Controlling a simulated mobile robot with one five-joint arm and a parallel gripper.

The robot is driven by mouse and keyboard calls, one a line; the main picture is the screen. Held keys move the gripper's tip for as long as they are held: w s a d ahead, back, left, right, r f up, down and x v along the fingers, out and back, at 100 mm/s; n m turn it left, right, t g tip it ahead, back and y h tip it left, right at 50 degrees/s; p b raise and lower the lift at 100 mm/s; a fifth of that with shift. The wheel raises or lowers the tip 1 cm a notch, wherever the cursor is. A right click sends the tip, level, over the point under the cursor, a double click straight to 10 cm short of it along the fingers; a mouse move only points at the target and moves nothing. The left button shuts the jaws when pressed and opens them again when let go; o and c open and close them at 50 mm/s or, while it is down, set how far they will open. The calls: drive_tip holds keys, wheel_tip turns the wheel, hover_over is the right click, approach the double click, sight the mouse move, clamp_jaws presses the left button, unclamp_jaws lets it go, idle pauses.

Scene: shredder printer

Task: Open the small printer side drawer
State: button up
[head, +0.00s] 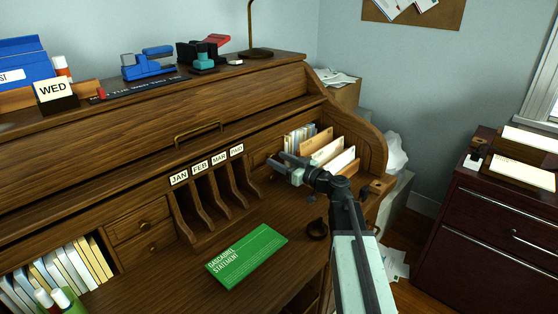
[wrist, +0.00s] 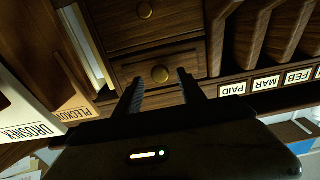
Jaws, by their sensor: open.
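No printer is plain in either view. In the wrist view, which looks upside down, two small wooden drawers sit in the desk between upright folders and the PAID slot. One small drawer (wrist: 192,62) has a round brass knob (wrist: 161,73), and it looks closed. The other drawer (wrist: 115,30) has its own knob (wrist: 145,10). My gripper (head: 276,158) is open and empty at the desk's right side. In the wrist view its fingers point at the first drawer, with the knob showing between the tips. I cannot tell whether they touch it. In the head view my gripper partly hides this area.
Month-labelled slots (head: 207,160) stand left of my gripper, and envelopes (head: 325,148) stand right of it. A green statement booklet (head: 246,254) lies on the desktop. Two more small drawers (head: 137,219) are at the left. A dark red cabinet (head: 490,235) stands at the right.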

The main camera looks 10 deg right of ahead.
drive_tip(key=shift+w+a, duration=0.4)
drive_tip(key=shift+w, duration=0.15)
clamp_jaws()
idle(1.0)
